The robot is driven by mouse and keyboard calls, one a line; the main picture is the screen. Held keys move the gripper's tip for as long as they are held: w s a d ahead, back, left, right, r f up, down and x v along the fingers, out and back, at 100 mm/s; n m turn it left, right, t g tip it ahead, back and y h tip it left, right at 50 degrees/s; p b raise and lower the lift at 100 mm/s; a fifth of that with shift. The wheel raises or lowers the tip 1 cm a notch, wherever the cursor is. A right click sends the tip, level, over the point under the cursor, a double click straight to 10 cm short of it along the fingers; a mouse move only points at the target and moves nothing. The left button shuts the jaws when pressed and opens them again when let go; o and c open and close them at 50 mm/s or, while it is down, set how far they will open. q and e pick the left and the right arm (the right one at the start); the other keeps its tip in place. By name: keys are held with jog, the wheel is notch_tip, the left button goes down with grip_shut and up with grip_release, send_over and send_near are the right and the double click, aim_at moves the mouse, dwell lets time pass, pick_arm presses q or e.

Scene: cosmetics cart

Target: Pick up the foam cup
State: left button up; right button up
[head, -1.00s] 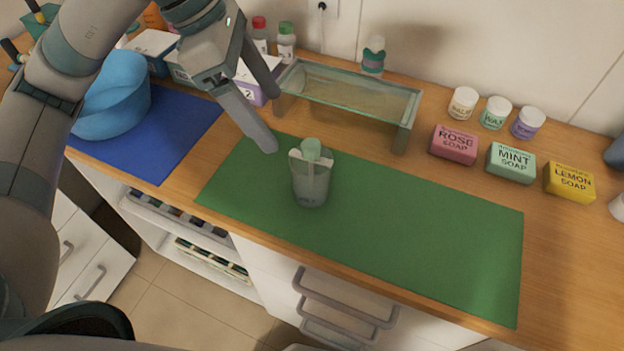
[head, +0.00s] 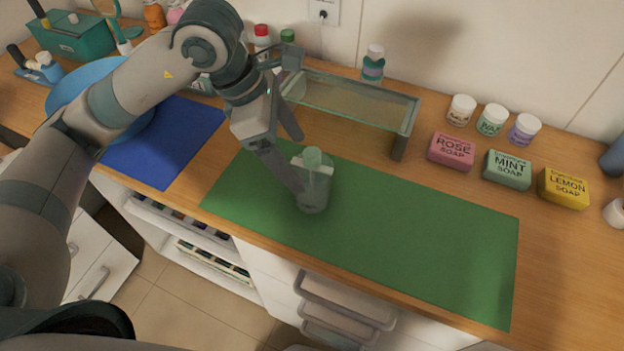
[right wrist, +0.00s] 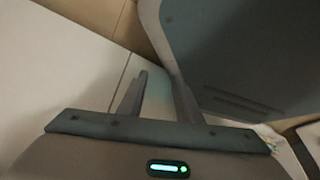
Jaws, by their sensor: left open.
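The foam cup (head: 315,193) looks like a grey, see-through cup standing upright on the green mat (head: 410,235). A pale green knob and a whitish piece show at its top. My left gripper (head: 298,163) is open at the cup's left side. One finger reaches down close against the cup's left side, and the other is behind and above it. I cannot tell whether either finger touches the cup. In the right wrist view, my right gripper (right wrist: 160,72) has its two fingers apart with nothing between them.
A glass-topped riser (head: 350,100) stands behind the cup. Rose soap (head: 451,151), mint soap (head: 507,169) and lemon soap (head: 564,188) sit at right, with small jars behind. The mat's right half is clear.

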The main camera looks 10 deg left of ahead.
aim_at(301, 165)
pick_arm(q)
jog(key=shift+x, duration=1.65)
pick_arm(e)
jog(key=shift+s+d+f+g, duration=0.15)
jog(key=shift+s+d, duration=0.15)
jog(key=shift+s, duration=0.45)
jog(key=shift+s+d+f+g, duration=0.15)
jog(key=shift+s+d, duration=0.15)
jog(key=shift+s, duration=0.45)
pick_arm(q)
jog(key=shift+p, duration=0.35)
pick_arm(e)
jog(key=shift+r, duration=0.2)
pick_arm(q)
jog(key=shift+d+f, duration=0.1)
jog(key=shift+f, duration=0.05)
jog(key=p+x, duration=0.2)
jog(key=x, duration=0.2)
jog(key=shift+s+d, duration=0.1)
jog(key=shift+d+f, duration=0.15)
jog(key=shift+f, duration=0.2)
pick_arm(e)
jog(key=s+d+g, duration=0.2)
jog(key=s+d, duration=0.1)
jog(key=s, duration=0.4)
jog(key=shift+s+d+h, duration=0.15)
jog(key=shift+s+h, duration=0.1)
jog(key=shift+h, duration=0.15)
